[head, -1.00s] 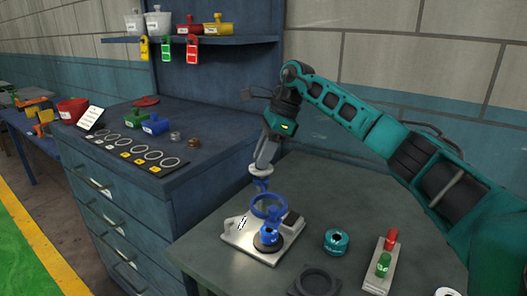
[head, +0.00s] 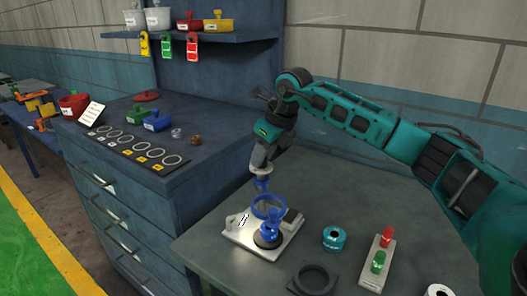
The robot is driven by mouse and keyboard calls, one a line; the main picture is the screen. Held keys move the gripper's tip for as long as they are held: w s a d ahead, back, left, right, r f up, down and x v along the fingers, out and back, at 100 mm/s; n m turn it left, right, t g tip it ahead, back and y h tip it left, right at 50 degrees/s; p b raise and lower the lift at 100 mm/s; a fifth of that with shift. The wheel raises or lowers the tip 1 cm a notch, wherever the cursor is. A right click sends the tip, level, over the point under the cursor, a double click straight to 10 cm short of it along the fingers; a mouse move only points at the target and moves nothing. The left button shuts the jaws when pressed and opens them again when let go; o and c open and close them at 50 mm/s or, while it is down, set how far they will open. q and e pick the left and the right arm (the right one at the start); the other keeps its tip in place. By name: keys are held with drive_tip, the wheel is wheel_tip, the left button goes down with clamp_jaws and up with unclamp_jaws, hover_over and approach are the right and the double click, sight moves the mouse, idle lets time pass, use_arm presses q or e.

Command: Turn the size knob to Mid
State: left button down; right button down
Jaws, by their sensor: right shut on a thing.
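A pale metal base plate (head: 240,235) lies on the near grey table. It carries a blue ring (head: 268,207) and a blue knob-like part (head: 270,232) on a dark round foot. A label with dark marks (head: 243,220) is on the plate's left part; its words are too small to read. My right gripper (head: 262,174) points down above the ring and is shut on a small blue piece (head: 262,184) behind it. Whether that piece joins the ring or is the size knob I cannot tell. My left gripper is not in view.
A teal spool (head: 334,238), a dark ring (head: 314,279) and a pale block (head: 373,274) with a red and a green knob stand right of the plate. A blue cabinet (head: 120,200) with trays and rings stands to the left. The table's back is clear.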

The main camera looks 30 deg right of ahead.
drive_tip(key=shift+m, duration=0.5)
drive_tip(key=c, duration=0.9)
unclamp_jaws()
drive_tip(key=shift+o, duration=0.2)
drive_tip(key=v, duration=1.3)
drive_tip(key=shift+a, duration=0.3)
